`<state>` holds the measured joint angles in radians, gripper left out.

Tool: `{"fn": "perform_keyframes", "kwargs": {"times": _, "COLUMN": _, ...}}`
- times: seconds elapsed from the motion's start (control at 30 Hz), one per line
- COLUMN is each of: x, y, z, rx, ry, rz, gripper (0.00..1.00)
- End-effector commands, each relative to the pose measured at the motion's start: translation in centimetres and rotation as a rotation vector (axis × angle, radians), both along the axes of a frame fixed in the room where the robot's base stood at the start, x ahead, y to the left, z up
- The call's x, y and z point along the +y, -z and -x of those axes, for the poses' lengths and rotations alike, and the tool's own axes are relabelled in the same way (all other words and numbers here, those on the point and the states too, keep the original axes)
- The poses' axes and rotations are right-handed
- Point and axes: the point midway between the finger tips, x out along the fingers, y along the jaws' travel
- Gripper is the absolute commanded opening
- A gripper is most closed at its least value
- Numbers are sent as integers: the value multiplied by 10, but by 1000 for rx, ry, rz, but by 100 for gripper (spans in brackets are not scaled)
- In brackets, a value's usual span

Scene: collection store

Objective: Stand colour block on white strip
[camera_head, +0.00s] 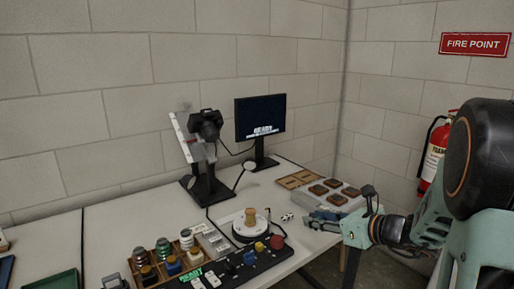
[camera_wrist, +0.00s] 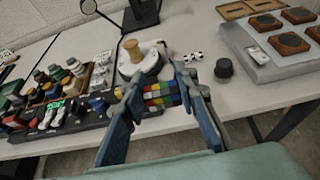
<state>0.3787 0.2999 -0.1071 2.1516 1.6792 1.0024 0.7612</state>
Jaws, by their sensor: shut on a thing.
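In the head view my gripper (camera_head: 322,221) is at the table's right front, and the block is not clearly visible. I cannot pick out the white strip with certainty. A small black-and-white item (camera_wrist: 193,57) lies just beyond the right finger.
A white round stand (camera_wrist: 149,64) with a wooden spool (camera_wrist: 132,48) is left of the fingers. A dark knob (camera_wrist: 224,68) and a grey tray of brown framed pieces (camera_wrist: 262,61) are right. A dark panel (camera_head: 236,275) with coloured buttons lines the front. A camera stand (camera_head: 207,190) stands behind.

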Motion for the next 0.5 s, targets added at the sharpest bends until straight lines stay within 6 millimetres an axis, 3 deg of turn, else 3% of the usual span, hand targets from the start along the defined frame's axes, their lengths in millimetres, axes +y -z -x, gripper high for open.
{"fn": "perform_keyframes", "kwargs": {"times": 0.3, "x": 19, "y": 55, "z": 55, "rx": 12, "ry": -221, "rz": 13, "gripper": 11}}
{"fn": "perform_keyframes", "kwargs": {"times": 0.47, "x": 30, "y": 73, "z": 84, "rx": 3, "ry": -325, "rz": -5, "gripper": 11}}
{"fn": "perform_keyframes", "kwargs": {"times": 0.5, "x": 30, "y": 66, "z": 85, "rx": -1, "ry": -330, "rz": -2, "gripper": 11}}
